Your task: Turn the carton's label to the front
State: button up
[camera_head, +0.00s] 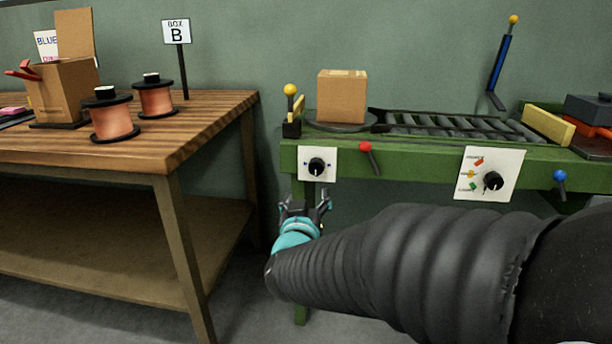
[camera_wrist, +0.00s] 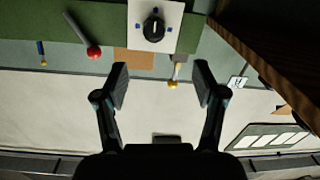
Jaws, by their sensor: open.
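The brown carton (camera_head: 342,97) stands upright on a dark round turntable (camera_head: 362,127) at the left end of the green bench. No label shows on its visible faces. Below the turntable, a white panel on the bench front carries a black knob (camera_head: 317,166) with small blue marks. My gripper (camera_head: 305,201) is open and empty, below and apart from the knob. In the wrist view, which looks upside down, my gripper (camera_wrist: 160,70) has its fingers spread, with the knob (camera_wrist: 153,28) beyond them and a brown part of the carton (camera_wrist: 133,62) beside it.
A red-tipped lever (camera_head: 366,147), a second knob panel (camera_head: 489,174) and a blue-tipped lever (camera_head: 560,177) are on the bench front. A roller conveyor (camera_head: 450,124) lies right of the turntable. A wooden table (camera_head: 210,105) with copper spools stands left.

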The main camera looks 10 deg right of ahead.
aim_at(316, 171)
jog(key=shift+h, duration=0.5)
jog(key=x, duration=1.4)
jog(key=shift+s+d, duration=0.1)
jog(key=shift+d, duration=0.05)
jog(key=c, duration=1.1)
jog(key=shift+c, duration=0.2)
